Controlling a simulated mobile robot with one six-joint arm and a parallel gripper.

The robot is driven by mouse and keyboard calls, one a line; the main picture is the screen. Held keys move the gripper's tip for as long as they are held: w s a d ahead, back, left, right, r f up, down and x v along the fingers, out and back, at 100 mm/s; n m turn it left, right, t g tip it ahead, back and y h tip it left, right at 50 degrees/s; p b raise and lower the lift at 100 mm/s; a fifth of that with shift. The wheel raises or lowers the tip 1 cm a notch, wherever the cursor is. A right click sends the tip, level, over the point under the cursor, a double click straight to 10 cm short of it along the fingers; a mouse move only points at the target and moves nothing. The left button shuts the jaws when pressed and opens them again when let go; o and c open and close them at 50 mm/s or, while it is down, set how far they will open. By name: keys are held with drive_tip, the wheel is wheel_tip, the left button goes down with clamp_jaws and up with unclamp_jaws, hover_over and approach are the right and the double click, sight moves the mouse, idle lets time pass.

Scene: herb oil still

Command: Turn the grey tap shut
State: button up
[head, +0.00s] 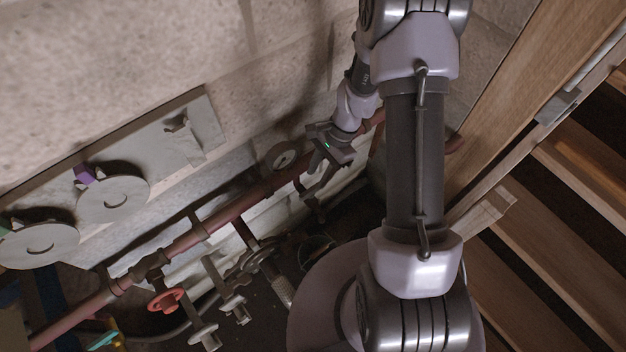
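Several grey fittings hang below the red-brown pipe (232,207) along the wall, and I cannot tell for sure which is the grey tap. A grey rounded handle (257,259) sits under the middle of the pipe and looks the likeliest. My gripper (312,190) is at the pipe's right part, up and to the right of that handle and apart from it. Its fingers point down and left, with a dark fitting just below them. The finger gap is too small and dark to read, and I see no object held.
A red handwheel (167,300) and a teal handle (103,341) are at lower left. A round gauge (284,156) is beside my gripper. A grey wall board (204,126) carries pale discs (113,199).

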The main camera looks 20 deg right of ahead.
drive_tip(key=p+v, duration=0.3)
drive_tip(key=v, duration=0.8)
drive_tip(key=shift+r, duration=0.3)
